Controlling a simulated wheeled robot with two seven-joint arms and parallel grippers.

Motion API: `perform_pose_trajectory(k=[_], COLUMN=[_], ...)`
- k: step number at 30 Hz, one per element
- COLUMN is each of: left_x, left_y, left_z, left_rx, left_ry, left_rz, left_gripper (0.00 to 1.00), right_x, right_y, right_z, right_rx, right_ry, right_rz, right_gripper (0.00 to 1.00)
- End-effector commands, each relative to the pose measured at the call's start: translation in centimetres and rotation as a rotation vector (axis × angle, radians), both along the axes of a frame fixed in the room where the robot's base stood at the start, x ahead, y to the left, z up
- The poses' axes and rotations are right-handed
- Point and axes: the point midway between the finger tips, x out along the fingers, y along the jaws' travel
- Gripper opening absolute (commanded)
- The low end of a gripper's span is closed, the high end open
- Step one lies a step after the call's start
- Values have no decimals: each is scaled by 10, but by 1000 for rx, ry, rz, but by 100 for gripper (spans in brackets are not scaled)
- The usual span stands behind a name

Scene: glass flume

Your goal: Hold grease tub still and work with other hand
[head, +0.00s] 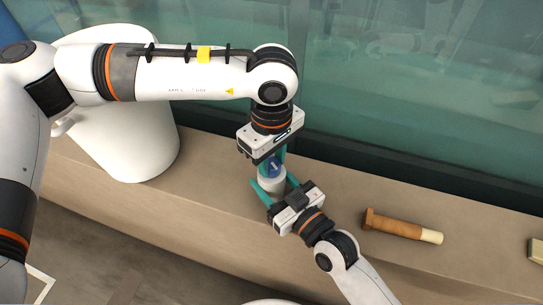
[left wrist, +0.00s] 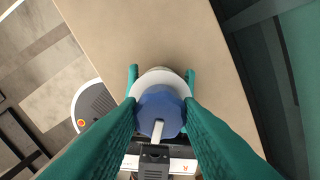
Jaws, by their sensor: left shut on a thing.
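The grease tub (head: 271,186) is a small pale round tub standing on the tan ledge. A blue faceted lid (left wrist: 150,104) with a pale stub sits on top of it, and the tub's white rim (left wrist: 160,79) shows around it in the left wrist view. My left gripper (head: 272,162) comes down from above, its teal fingers shut on the blue lid. My right gripper (head: 276,186) reaches in from the lower right, with a teal finger against each side of the tub. The tub's lower part is mostly hidden.
A large white bucket-like container (head: 135,145) stands left on the ledge (head: 210,205). A brown roller-like piece with a pale end (head: 395,226) lies to the right. A small yellowish block (head: 536,250) is at the far right. The flume glass (head: 400,140) rises behind.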

Motion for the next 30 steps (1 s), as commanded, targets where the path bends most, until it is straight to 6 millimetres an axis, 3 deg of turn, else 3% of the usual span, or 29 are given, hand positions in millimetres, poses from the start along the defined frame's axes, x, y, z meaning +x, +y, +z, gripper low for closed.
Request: perform_pose_trajectory(k=[18,19,22,30], left_x=[-1,-1,0,0], left_y=[0,0,0,0], left_z=[0,0,0,0], left_rx=[1,1,1,0], left_ry=[2,2,1,0], left_rz=[40,40,40,40], left_gripper=[9,37,53,54], right_x=[0,0,0,0], right_y=[-1,-1,0,0], right_z=[0,0,0,0], right_rx=[-1,-1,0,0], right_ry=[1,1,0,0], right_rz=[-1,-1,-1,0], right_gripper=[25,25,25,25])
